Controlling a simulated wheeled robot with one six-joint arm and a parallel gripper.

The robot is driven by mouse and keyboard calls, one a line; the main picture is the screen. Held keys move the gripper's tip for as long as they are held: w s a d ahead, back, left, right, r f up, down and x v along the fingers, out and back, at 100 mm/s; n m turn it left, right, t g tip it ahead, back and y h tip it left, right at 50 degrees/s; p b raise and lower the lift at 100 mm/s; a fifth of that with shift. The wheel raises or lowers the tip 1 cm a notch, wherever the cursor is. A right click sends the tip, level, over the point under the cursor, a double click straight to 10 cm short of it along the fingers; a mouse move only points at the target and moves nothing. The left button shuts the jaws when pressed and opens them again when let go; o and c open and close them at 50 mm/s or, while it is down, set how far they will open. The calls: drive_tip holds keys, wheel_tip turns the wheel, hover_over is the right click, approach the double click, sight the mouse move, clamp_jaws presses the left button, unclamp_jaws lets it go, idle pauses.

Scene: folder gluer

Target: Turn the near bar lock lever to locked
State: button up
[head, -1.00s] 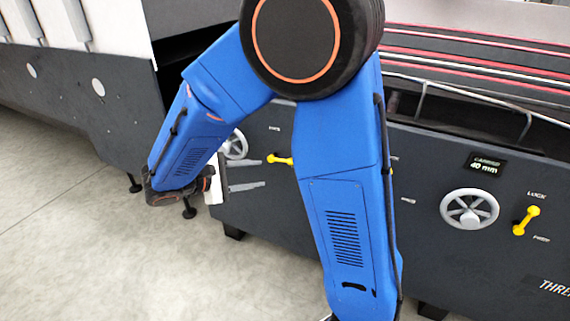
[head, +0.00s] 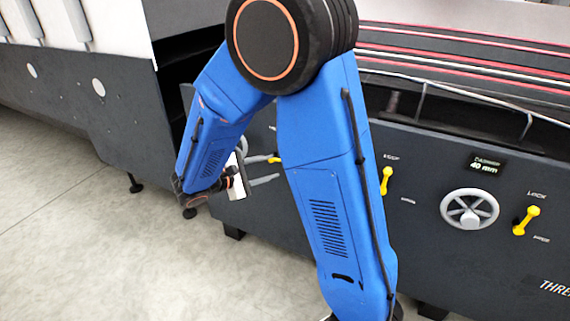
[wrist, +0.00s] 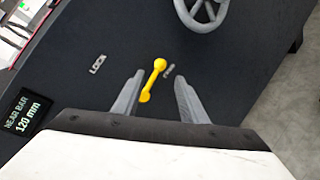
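The near bar lock lever (wrist: 147,96) is yellow and sits on the dark panel below the "NEAR BAR 120 mm" display's machine face. In the wrist view its knob end points up toward the FREE label (wrist: 168,70), away from the LOCK label (wrist: 97,63). My gripper (wrist: 159,77) is open, its grey fingers on either side of the lever in the picture; contact cannot be told. In the head view my gripper (head: 278,167) is at the panel, and the lever (head: 274,159) shows only partly, beside my blue arm.
The near bar display (wrist: 28,112) is at left in the wrist view, with a grey handwheel (wrist: 202,8) above. In the head view, two other yellow levers (head: 386,180) (head: 532,219) and a handwheel (head: 469,209) are to the right. Open floor (head: 90,250) lies at left.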

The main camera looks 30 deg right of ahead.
sight(281, 160)
drive_tip(key=x, duration=0.7)
drive_tip(key=shift+d, duration=0.3)
drive_tip(key=shift+w, duration=0.1)
clamp_jaws()
